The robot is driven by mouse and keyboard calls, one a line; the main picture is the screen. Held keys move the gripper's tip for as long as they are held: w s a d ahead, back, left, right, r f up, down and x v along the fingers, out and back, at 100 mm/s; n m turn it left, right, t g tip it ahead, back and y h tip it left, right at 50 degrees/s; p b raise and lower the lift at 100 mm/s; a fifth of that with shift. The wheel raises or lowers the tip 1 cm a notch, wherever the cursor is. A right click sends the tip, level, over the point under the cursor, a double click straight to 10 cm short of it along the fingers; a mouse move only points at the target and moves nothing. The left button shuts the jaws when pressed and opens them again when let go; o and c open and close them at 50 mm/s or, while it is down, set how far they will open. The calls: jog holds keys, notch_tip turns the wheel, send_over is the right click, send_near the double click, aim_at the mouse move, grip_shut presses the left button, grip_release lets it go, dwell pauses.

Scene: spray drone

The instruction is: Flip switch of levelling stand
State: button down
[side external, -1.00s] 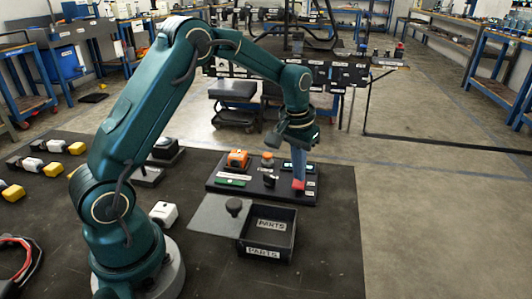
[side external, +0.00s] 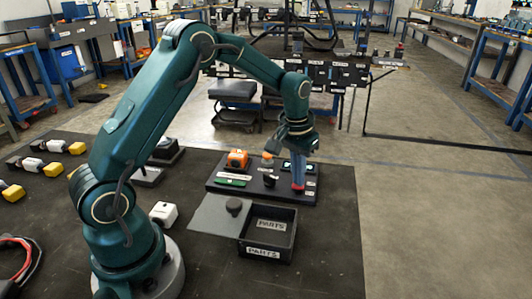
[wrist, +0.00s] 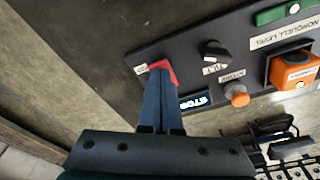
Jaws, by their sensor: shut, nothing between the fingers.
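The levelling stand (side external: 222,191) is a dark flat panel on the mat, with labels and several controls; its surface also shows in the wrist view (wrist: 185,52). A red switch (wrist: 162,66) sits at one end of the panel. My gripper (wrist: 160,88) has blue fingers, closed together and empty, with the tips right at the red switch. In the wrist view they cover its lower part, and I cannot tell whether they touch it. In the side view my gripper (side external: 298,186) points down at the panel's right end, with only a little red showing at the tips.
Beside the switch are a lit display (wrist: 195,101), a black knob (wrist: 214,52), an orange knob (wrist: 237,96), an orange unit (wrist: 295,70) and a green strip (wrist: 285,13). An open PARTS box (side external: 268,252) stands in front. Bare mat lies right of the panel.

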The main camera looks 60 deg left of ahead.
jog(key=shift+f, duration=0.25)
jog(key=shift+r, duration=3.55)
jog(key=s+d+r+m+t, duration=0.1)
jog(key=s+d+r+t, duration=0.3)
jog(key=s+r, duration=0.55)
jog(key=s+d+f+m, duration=0.1)
jog(key=s+f, duration=0.1)
jog(key=s, duration=0.3)
jog(key=s+d+f+m, duration=0.1)
jog(key=s+d+f, duration=0.1)
jog(key=s, duration=0.4)
jog(key=shift+d, duration=0.25)
